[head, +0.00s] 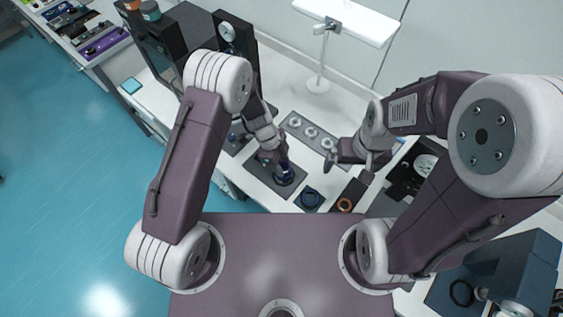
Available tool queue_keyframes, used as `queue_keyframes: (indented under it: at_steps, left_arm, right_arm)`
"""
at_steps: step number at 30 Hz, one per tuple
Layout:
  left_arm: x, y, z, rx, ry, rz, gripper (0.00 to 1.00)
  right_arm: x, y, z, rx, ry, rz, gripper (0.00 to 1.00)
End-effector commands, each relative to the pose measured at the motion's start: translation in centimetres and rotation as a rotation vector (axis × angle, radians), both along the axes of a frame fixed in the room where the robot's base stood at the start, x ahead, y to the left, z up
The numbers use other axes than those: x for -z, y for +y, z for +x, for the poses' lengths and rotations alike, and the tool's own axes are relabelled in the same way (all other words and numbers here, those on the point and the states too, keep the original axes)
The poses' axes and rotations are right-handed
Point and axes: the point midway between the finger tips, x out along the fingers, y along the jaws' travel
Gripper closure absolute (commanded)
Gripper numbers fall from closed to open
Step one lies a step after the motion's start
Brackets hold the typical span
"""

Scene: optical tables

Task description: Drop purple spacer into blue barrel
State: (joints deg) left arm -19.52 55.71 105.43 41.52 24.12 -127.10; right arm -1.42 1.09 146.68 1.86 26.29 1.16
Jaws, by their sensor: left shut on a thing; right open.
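The blue barrel (285,177) is a dark blue round piece on a grey plate in the middle of the table. My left gripper (279,162) points down right over it and hides part of it. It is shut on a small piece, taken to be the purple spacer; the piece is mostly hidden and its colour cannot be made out. I cannot tell whether it touches the barrel. My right gripper (348,167) is open and empty, to the right of the barrel, above the table.
A grey plate with several pale round pieces (311,131) lies behind. A dark ring on a blue base (310,198) and an orange ring (345,204) lie in front. Dark boxy equipment (160,45) stands at back left.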

Motion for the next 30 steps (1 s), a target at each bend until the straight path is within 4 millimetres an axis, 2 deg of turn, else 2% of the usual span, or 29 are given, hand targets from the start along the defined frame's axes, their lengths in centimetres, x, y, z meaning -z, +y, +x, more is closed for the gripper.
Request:
queue_keyframes:
  at_steps: [23, 30]
  left_arm:
    - [0.9, 0.0, 0.0, 0.000, 0.000, 0.000, 0.95]
    - [0.8, 0.1, 0.0, 0.000, 0.000, 0.000, 0.95]
  right_arm:
    - [1.7, 0.0, 0.0, 0.000, 0.000, 0.000, 0.00]
    - [1.7, 0.0, 0.0, 0.000, 0.000, 0.000, 0.00]
